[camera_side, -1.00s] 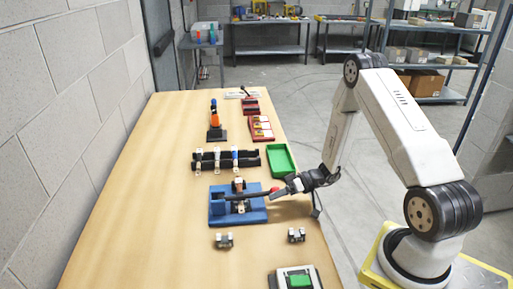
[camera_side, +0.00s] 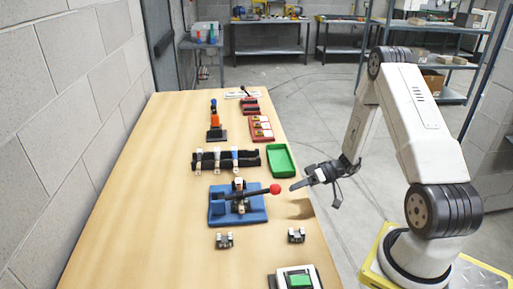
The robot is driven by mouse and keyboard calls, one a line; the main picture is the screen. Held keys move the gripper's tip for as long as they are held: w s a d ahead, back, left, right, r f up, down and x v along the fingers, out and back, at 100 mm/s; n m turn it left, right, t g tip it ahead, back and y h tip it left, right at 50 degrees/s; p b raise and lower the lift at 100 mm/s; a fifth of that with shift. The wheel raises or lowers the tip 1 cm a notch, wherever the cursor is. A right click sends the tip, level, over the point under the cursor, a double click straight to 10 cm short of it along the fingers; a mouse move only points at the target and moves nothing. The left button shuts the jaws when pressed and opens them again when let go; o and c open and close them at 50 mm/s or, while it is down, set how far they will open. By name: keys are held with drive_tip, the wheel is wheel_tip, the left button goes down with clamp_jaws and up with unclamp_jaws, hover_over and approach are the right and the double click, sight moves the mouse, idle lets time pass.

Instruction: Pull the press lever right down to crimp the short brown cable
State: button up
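The press (camera_side: 222,214) has a blue base and stands near the table's right edge. Its black lever (camera_side: 255,192) lies nearly level, pointing right, and ends in a red knob (camera_side: 275,188). My gripper (camera_side: 292,187) is just right of the knob, with a small gap between them. It is too small in this view to tell whether its fingers are open or shut, and I see nothing held in it. I cannot make out the short brown cable at the press.
A black rack (camera_side: 243,158) with white and blue pieces and a green tray (camera_side: 281,160) stand behind the press. Two small grey fixtures (camera_side: 224,240) (camera_side: 296,235) and a block with a green top (camera_side: 299,280) stand in front. The table's left side is clear.

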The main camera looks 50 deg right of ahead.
drive_tip(key=shift+s+d+r, duration=0.15)
drive_tip(key=shift+s+d, duration=0.15)
drive_tip(key=shift+d, duration=0.1)
drive_tip(key=c, duration=0.6)
drive_tip(key=shift+r, duration=0.25)
drive_tip(key=c, duration=0.4)
drive_tip(key=r+n+h, duration=0.1)
drive_tip(key=r+n, duration=0.1)
drive_tip(key=r, duration=0.2)
drive_tip(key=d+r+n+g+h, duration=0.1)
drive_tip(key=r+n, duration=0.1)
drive_tip(key=r, duration=0.2)
drive_tip(key=d+r+n+g+h, duration=0.1)
drive_tip(key=r+n, duration=0.2)
drive_tip(key=r, duration=0.2)
drive_tip(key=shift+s+d, duration=0.1)
drive_tip(key=shift+s, duration=0.2)
clamp_jaws()
drive_tip(key=shift+s+r+n, duration=0.1)
drive_tip(key=shift+r+n, duration=0.2)
drive_tip(key=shift+r, duration=0.15)
